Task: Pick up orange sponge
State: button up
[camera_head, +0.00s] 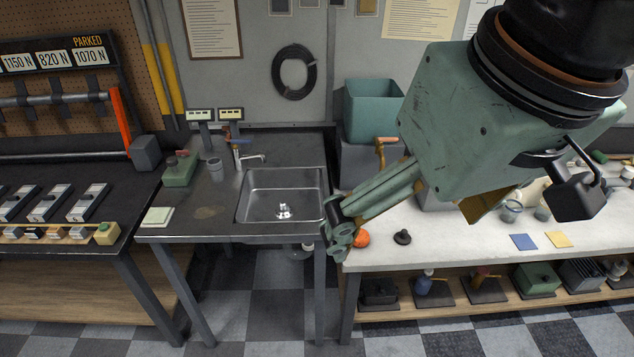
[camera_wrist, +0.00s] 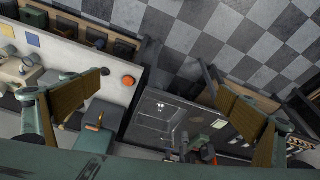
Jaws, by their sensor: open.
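The orange sponge (camera_head: 361,238) is a small rounded orange piece on the white worktop (camera_head: 460,250), near its front left corner. In the wrist view the sponge (camera_wrist: 128,81) lies on the white top close to its edge, left of the sink. My gripper (camera_head: 338,232) shows side-on in the head view, its tips just left of the sponge and partly in front of it. In the wrist view my gripper (camera_wrist: 170,105) has its fingers wide apart, with nothing held between them. The sponge appears below the fingers, apart from them.
A dark round knob-like piece (camera_head: 402,237) sits right of the sponge. A metal sink (camera_head: 282,197) is set in the dark counter to the left. A teal bin (camera_head: 372,108) stands behind. Blue (camera_head: 523,242) and yellow (camera_head: 558,240) squares lie farther right.

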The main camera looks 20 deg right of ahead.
jog(key=shift+c, duration=0.4)
jog(key=c, duration=1.3)
jog(key=shift+w, duration=0.1)
